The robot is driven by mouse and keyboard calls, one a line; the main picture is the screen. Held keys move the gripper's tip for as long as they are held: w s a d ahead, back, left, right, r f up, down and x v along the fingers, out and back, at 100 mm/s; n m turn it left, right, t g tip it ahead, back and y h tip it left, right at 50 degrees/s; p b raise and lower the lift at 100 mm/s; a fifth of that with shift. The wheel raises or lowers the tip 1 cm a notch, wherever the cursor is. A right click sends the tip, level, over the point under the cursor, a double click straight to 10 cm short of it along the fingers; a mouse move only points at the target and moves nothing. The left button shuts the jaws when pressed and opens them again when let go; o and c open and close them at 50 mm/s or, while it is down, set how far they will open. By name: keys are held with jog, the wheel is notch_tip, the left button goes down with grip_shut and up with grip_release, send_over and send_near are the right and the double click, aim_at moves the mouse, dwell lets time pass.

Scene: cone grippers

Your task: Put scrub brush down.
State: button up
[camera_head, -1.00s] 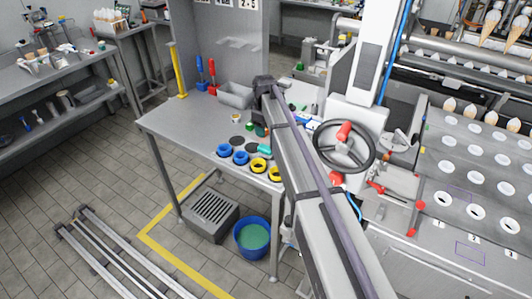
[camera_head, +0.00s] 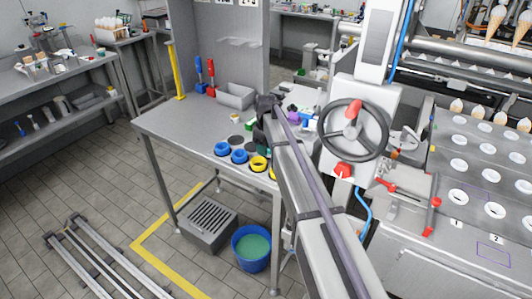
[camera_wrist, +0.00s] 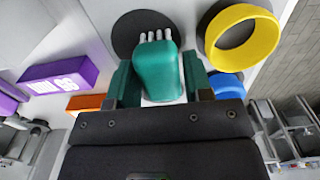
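The scrub brush (camera_wrist: 158,72) shows in the wrist view as a teal block with pale bristles at its far end. My gripper (camera_wrist: 161,82) has a teal finger along each side of it and appears shut on it. The brush overlaps a dark round disc (camera_wrist: 127,27) on the grey table; I cannot tell whether it touches the surface. In the head view my gripper (camera_head: 262,136) is over the right part of the table (camera_head: 185,123), and my arm hides most of the brush there.
A yellow ring (camera_wrist: 243,38) and a blue ring (camera_wrist: 226,86) lie right of the brush. A purple box (camera_wrist: 60,74) and an orange block (camera_wrist: 86,103) are to its left. A grey bin (camera_head: 235,96) stands at the table's back. The table's left part is clear.

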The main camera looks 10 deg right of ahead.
jog(key=c, duration=0.6)
